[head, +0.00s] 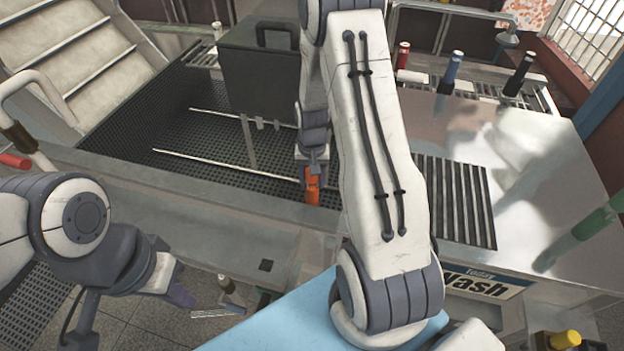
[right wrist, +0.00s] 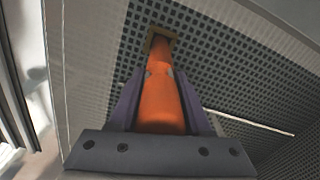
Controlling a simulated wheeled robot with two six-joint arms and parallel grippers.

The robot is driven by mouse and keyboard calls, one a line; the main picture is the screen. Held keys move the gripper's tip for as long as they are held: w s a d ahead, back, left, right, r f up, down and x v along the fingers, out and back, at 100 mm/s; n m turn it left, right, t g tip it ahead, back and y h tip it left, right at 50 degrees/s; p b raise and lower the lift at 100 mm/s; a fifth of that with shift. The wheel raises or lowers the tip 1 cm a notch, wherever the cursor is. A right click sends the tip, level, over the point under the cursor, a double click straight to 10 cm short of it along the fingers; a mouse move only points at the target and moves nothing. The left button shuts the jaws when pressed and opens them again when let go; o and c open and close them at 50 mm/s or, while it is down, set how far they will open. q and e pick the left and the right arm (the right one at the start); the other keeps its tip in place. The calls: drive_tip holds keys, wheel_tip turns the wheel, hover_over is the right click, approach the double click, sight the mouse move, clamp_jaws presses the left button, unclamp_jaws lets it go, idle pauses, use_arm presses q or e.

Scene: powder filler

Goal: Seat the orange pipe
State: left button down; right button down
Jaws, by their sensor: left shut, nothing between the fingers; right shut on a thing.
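The orange pipe (head: 312,190) is in my right gripper (head: 313,172), over the front edge of the dark perforated grating in the head view. In the right wrist view the pipe (right wrist: 161,98) lies between the two purple fingers of the right gripper (right wrist: 160,88). Its far end meets a small brown square piece (right wrist: 160,40) against the grating; I cannot tell whether the pipe is in it or just in front of it. My left gripper (head: 180,296) is shut and empty at the lower left, far from the pipe.
A black box with a handle (head: 262,70) stands on the grating (head: 180,125) behind the pipe. Pale rods (head: 225,165) lie across the grating. A metal counter (head: 500,150) is at right, with dark, blue and red-topped bottles (head: 452,70) behind. A blue surface (head: 275,325) is in front.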

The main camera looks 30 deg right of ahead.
drive_tip(key=shift+f+b, duration=0.55)
drive_tip(key=shift+f, duration=0.3)
drive_tip(key=shift+c, duration=1.4)
unclamp_jaws()
wheel_tip(320, 180, up, 10)
drive_tip(key=shift+r+b, duration=0.25)
drive_tip(key=shift+b, duration=0.5)
